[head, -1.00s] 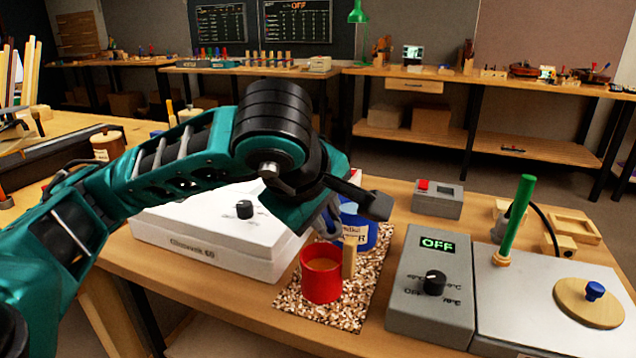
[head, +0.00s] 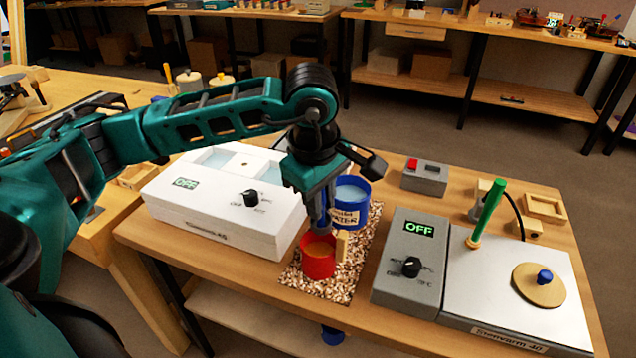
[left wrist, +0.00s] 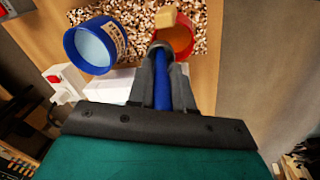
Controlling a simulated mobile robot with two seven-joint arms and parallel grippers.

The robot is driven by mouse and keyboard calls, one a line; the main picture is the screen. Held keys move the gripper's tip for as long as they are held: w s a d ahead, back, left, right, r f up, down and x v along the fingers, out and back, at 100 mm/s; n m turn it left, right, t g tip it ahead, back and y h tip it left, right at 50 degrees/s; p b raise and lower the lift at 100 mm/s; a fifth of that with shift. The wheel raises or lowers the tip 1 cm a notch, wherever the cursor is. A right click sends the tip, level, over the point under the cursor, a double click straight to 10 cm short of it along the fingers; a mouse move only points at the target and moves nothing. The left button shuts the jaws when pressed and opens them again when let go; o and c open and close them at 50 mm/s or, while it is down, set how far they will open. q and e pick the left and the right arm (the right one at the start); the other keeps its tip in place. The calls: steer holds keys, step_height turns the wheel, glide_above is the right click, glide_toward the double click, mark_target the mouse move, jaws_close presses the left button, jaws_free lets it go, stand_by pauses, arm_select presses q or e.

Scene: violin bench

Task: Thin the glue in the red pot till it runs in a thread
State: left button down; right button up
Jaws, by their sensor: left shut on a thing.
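The red pot (head: 319,266) stands on a speckled mat, with orange-brown glue inside; it also shows in the left wrist view (left wrist: 186,57). A light wooden piece (head: 342,244) stands at its rim. Behind it is a blue pot (head: 345,213) of pale liquid, its label partly reading "water"; the left wrist view shows it too (left wrist: 88,47). My left gripper (head: 322,226) points down over the red pot, shut on a slim blue thing (left wrist: 163,85). Its lower end is hidden, so I cannot tell whether it touches the glue. My right gripper is not in view.
A white box (head: 215,222) reading OFF stands left of the mat (head: 349,279). A grey control box (head: 407,290), also OFF, and a white plate with a green rod (head: 487,210) and round lid (head: 538,286) stand right. A grey switch box (head: 424,177) is behind.

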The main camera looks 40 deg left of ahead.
arm_select(q)
steer(key=w+r+g+p, duration=0.1)
steer(key=p, duration=0.1)
steer(key=shift+a+g+p, duration=0.1)
steer(key=shift+g+p, duration=0.25)
steer(key=shift+g, duration=0.05)
steer(key=shift+r+p, duration=0.55)
steer(key=shift+r, duration=0.85)
